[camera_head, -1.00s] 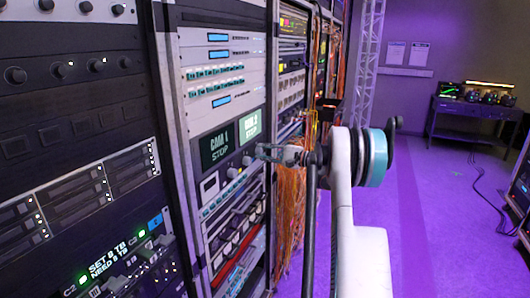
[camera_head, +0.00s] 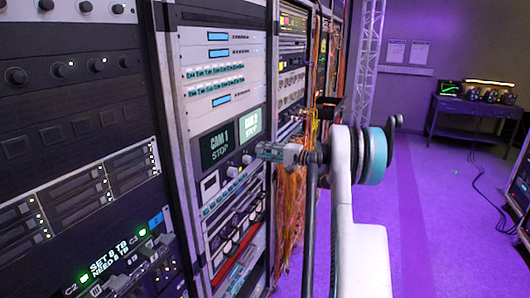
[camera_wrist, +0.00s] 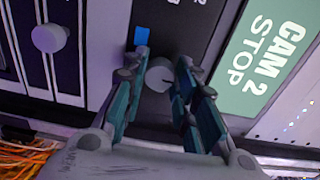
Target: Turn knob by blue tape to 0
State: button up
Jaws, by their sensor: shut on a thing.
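A pale grey round knob (camera_wrist: 159,75) sits on a dark panel beside a small square of blue tape (camera_wrist: 142,36) in the wrist view. My gripper (camera_wrist: 158,67) has its two teal fingers on either side of this knob, shut on it. A line shows on the knob's face, but its setting is not readable. In the head view my gripper (camera_head: 262,151) reaches left to the rack's front beside the screens; it hides the tape there. A green CAM 2 STOP screen (camera_wrist: 266,50) lies right of the knob in the wrist view.
Another pale knob (camera_wrist: 49,38) stands on a neighbouring panel at the left. Orange cables (camera_head: 291,215) hang beside the rack just behind my gripper. Another equipment rack (camera_head: 75,130) fills the left. The purple floor (camera_head: 435,220) at the right is open, with a table (camera_head: 475,118) far back.

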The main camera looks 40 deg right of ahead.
jog(key=o, duration=1)
jog(key=shift+o, duration=0.2)
jog(key=v, duration=1.2)
jog(key=shift+w, duration=0.1)
